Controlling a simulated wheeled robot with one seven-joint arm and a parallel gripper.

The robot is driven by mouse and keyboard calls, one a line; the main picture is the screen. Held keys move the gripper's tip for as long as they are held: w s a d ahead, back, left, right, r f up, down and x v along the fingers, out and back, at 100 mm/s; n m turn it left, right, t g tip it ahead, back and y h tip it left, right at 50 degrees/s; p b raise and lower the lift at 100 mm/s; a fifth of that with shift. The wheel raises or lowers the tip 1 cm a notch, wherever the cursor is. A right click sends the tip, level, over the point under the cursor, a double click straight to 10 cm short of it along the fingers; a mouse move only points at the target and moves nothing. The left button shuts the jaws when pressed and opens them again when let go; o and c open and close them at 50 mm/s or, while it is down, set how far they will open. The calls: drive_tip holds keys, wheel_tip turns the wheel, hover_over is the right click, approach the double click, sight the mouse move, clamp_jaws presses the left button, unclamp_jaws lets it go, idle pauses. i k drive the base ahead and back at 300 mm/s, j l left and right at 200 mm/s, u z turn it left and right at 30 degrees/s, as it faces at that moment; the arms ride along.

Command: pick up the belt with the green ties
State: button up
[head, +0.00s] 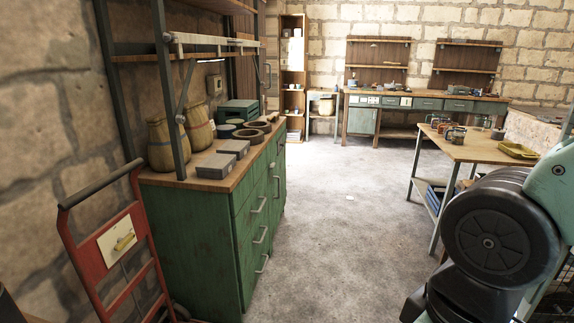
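I cannot pick out a belt with green ties in the head view. Several small dark and reddish items (447,131) stand on the wooden table (478,148) at the right; they are too small to tell whether any is a belt. Dark round, ring-like things (249,135) lie on top of the green cabinet (205,228) at the left, and no green ties show on them. Part of my arm fills the lower right corner. My gripper is not in view.
A red hand truck (112,252) stands at the front left beside the cabinet. Grey blocks (215,166) and sacks (197,127) sit on the cabinet. A yellow tray (518,150) lies on the right table. A long workbench (425,103) stands at the back. The middle floor is clear.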

sight(256, 138)
drive_tip(key=i, duration=1.95)
drive_tip(key=i+u, duration=0.25)
drive_tip(key=i, duration=0.25)
drive_tip(key=i+l+u, duration=0.25)
drive_tip(key=i, duration=0.2)
drive_tip(key=i+l+u, duration=0.25)
drive_tip(key=i, duration=0.25)
drive_tip(key=i+l+u, duration=0.25)
drive_tip(key=i+l, duration=0.1)
drive_tip(key=i, duration=0.1)
